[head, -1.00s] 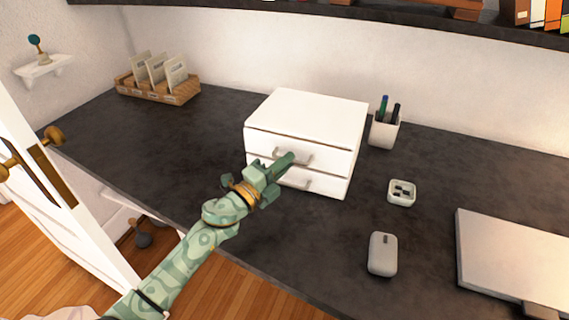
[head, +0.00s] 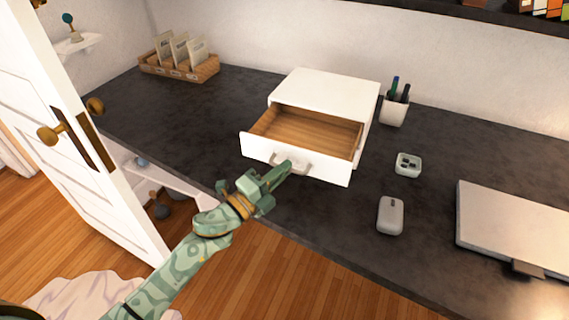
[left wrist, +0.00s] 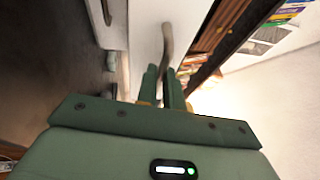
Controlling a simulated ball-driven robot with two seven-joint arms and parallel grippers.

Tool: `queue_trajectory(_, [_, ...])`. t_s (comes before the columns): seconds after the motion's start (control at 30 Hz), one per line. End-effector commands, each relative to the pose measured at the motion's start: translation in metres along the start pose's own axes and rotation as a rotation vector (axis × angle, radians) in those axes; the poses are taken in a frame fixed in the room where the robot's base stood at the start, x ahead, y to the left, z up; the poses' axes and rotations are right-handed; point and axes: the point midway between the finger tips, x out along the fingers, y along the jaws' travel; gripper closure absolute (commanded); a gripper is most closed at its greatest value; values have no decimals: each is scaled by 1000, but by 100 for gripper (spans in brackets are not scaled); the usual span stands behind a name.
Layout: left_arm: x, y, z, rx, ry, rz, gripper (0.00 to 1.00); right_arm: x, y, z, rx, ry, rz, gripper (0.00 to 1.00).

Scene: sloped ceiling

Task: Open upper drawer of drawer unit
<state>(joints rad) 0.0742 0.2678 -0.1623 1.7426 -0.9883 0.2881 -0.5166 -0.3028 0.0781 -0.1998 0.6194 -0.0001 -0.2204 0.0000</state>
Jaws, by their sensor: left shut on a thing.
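The white drawer unit (head: 325,87) stands on the dark desk. Its upper drawer (head: 250,146) is pulled well out, showing an empty wooden inside. My left gripper (head: 281,172) is shut on the upper drawer's handle (head: 297,170) at the drawer's front. In the left wrist view the handle (left wrist: 167,42) runs up from between the two fingers (left wrist: 164,88), against the white drawer front (left wrist: 146,35). The lower drawer is hidden under the open one. My right gripper is in neither view.
A pen cup (head: 394,108), a small button box (head: 408,165), a mouse (head: 390,215) and a laptop (head: 515,230) lie to the right. A card basket (head: 180,66) is at the back left. A white door (head: 75,150) stands open at left.

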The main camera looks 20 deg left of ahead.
Motion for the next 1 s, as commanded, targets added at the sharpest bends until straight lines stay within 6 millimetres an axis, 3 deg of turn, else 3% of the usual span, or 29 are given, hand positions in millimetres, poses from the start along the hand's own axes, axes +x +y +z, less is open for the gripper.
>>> queue_trajectory(0.4, [-2,0,-1,0,0,1,100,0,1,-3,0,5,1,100])
queue_trajectory(0.43, [-2,0,-1,0,0,1,86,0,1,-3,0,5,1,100])
queue_trajectory(0.5, [-2,0,-1,0,0,1,70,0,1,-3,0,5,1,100])
queue_trajectory(0.83, [-6,0,-1,-1,0,0,70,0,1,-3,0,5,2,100])
queue_trajectory(1.0, [-32,1,-1,-1,-1,4,70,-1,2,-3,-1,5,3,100])
